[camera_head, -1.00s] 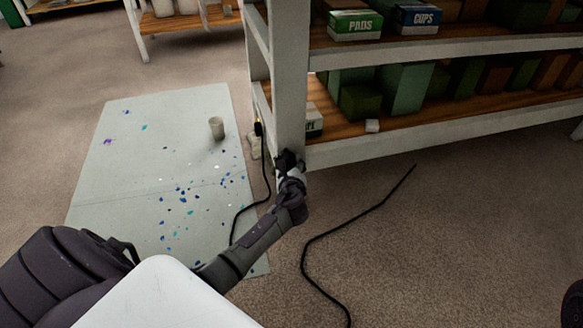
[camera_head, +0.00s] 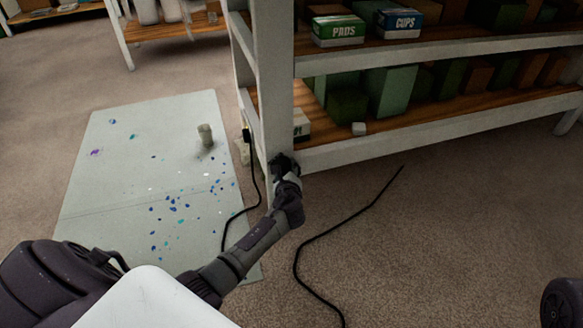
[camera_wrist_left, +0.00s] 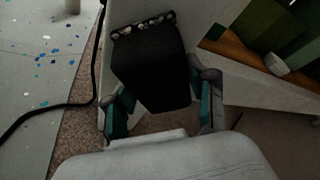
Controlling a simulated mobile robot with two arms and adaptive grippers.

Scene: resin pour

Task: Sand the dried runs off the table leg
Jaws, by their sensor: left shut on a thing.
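The table leg (camera_head: 275,90) is the white upright post at the near left corner of the shelved table. My left gripper (camera_head: 284,166) is at the lower part of this leg in the head view. In the left wrist view, my left gripper (camera_wrist_left: 162,108) is shut on a dark block (camera_wrist_left: 152,70), with teal-lined fingers on either side of it. The block's far end, with a row of pale lumps, is close to the white leg; I cannot tell whether they touch. Dried runs cannot be made out on the leg. My right gripper is not in view.
A paint-spotted pale sheet (camera_head: 110,180) lies on the carpet, with a cup (camera_head: 205,135) on it. A black cord (camera_head: 322,240) crosses the floor; another cable (camera_head: 255,190) hangs beside the leg. Shelves hold boxes, a PADS box (camera_head: 338,30) and a CUPS box (camera_head: 400,20).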

